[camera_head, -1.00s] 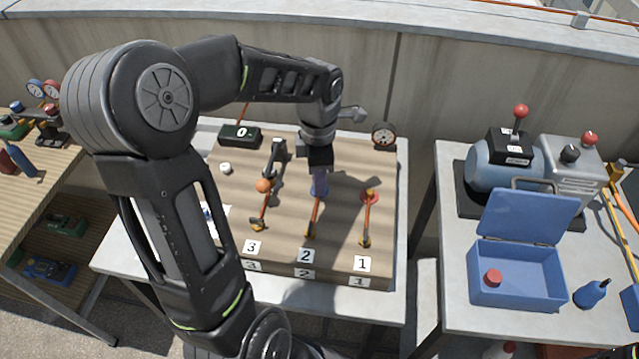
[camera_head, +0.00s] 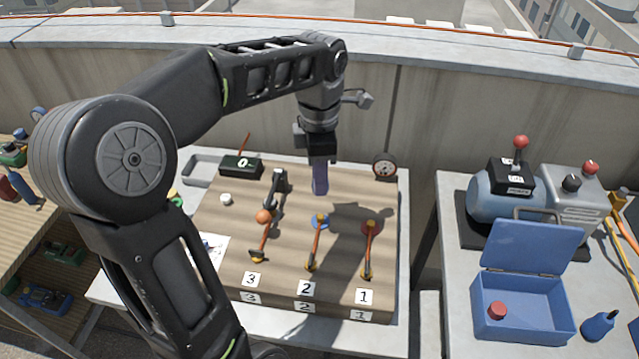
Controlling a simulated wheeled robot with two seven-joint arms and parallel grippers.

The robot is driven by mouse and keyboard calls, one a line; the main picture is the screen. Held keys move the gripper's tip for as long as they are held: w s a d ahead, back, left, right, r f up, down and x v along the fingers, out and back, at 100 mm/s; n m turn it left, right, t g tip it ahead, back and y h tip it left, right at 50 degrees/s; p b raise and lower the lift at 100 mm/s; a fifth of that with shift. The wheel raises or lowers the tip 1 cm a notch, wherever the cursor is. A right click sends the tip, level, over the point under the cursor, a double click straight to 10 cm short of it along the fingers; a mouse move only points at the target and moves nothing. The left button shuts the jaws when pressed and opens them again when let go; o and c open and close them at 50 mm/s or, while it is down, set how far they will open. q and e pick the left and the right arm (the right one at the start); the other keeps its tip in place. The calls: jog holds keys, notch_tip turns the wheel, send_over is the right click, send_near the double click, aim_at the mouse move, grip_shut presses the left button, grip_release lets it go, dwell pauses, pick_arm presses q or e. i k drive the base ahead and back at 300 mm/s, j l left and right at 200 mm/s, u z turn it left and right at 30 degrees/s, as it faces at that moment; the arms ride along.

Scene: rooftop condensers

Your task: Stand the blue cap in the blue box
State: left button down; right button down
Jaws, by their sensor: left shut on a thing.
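My left gripper (camera_head: 320,188) points down and is raised above the wooden board, over the back of the row marked 2. It is shut on the blue cap, which is mostly hidden between the bluish fingers, so its edges and tilt cannot be told. My right gripper is not in view.
A gap separates the wooden board (camera_head: 222,220) from the right table. A gauge (camera_head: 384,165) stands at the board's back right corner.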

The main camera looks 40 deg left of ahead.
aim_at(532, 317)
jog(key=i+l+u, duration=0.1)
jog(key=l, duration=0.75)
jog(key=i+l+u, duration=0.1)
jog(key=l, duration=0.75)
jog(key=i+l+u, duration=0.1)
jog(key=l, duration=0.8)
